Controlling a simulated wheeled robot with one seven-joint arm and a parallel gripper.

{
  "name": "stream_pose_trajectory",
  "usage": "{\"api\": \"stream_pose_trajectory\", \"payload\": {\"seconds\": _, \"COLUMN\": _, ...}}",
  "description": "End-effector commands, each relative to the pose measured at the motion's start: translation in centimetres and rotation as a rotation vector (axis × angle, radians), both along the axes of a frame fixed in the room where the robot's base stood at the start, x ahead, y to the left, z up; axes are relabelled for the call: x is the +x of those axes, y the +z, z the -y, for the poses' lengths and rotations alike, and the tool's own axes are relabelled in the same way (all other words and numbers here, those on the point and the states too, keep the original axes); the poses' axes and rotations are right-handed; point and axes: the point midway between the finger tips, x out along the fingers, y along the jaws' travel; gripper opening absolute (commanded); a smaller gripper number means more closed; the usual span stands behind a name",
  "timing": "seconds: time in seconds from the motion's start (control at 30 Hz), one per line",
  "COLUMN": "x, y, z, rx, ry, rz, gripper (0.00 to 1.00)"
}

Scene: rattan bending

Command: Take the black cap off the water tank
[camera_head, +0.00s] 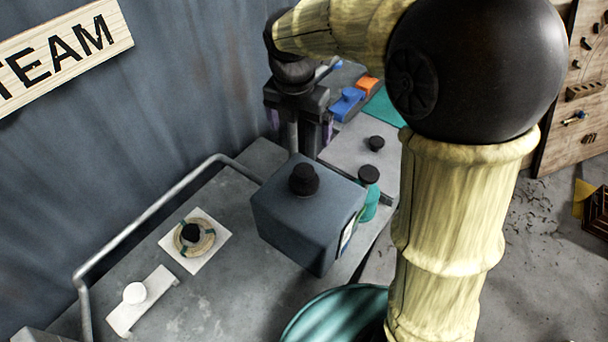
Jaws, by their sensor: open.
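The water tank (295,218) is a dark blue-grey box standing on the grey bench. The black cap (304,179) sits on its top face, near the middle. My gripper (297,135) is behind the tank and above the bench surface, pointing down. It is open, and its fingers are apart from the cap. The fingertips are partly hidden behind the tank's back edge, and I cannot see anything between them.
A metal pipe (140,220) runs along the wall to the tank's left. A teal bottle (369,190) stands right. A teal tub (335,312) is in front.

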Motion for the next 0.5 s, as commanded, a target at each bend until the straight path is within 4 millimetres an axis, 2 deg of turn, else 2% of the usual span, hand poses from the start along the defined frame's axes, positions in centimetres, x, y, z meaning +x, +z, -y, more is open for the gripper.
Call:
{"api": "stream_pose_trajectory", "payload": {"seconds": 0.17, "x": 0.1, "y": -2.3, "z": 0.1, "rx": -0.003, "ry": 0.000, "rz": -0.006, "gripper": 0.95}}
{"api": "stream_pose_trajectory", "payload": {"seconds": 0.5, "x": 0.7, "y": -8.3, "z": 0.5, "rx": -0.003, "ry": -0.002, "rz": -0.007, "gripper": 0.95}}
